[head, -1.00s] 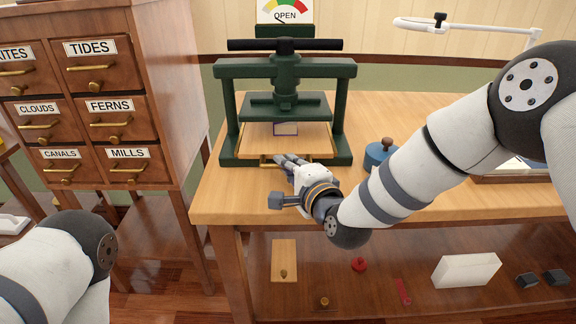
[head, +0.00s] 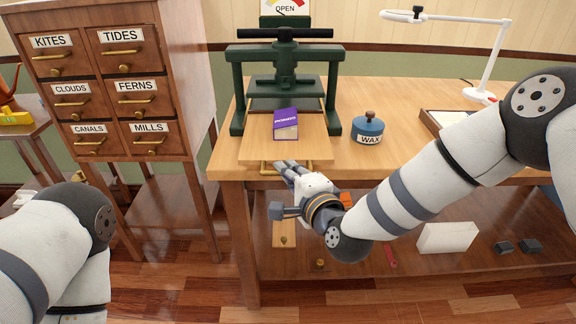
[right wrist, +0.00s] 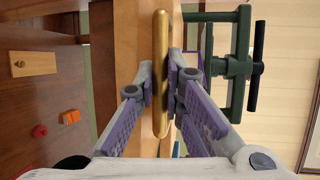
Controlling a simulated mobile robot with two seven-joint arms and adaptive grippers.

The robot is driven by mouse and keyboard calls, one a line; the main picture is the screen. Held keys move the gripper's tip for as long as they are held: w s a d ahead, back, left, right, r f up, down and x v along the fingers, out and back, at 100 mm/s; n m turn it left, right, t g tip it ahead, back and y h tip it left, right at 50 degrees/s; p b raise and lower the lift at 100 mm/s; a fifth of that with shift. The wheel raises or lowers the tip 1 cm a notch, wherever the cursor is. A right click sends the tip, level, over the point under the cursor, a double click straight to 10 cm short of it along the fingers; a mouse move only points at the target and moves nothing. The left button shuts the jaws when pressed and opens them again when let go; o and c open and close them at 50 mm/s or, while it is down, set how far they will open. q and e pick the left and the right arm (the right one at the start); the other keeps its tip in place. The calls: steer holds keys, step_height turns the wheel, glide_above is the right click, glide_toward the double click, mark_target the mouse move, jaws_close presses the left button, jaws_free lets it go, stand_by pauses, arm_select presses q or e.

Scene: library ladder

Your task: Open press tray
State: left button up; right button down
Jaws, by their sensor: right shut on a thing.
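The green press (head: 236,105) stands on the wooden table. A purple book (head: 286,120) lies on the tray, in front of the press plate. A brass handle (head: 318,171) runs along the tray's front; it also shows as a long bar in the right wrist view (right wrist: 160,45). My right gripper (head: 283,167) is shut on this handle, with its fingers on both sides of the bar (right wrist: 166,92). My left arm shows at lower left, but its gripper is out of view.
A blue wax pot (head: 367,130) stands on the table to the right of the press, with a white lamp (head: 490,60) farther right. A labelled drawer cabinet (head: 168,80) stands at left. A white block (head: 447,238) and small items lie on the lower shelf.

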steer(key=shift+s, duration=0.35)
steer(key=c, duration=1.7)
jaws_free()
steer(key=shift+o, duration=0.2)
steer(key=v, duration=1.2)
steer(key=shift+r, duration=0.1)
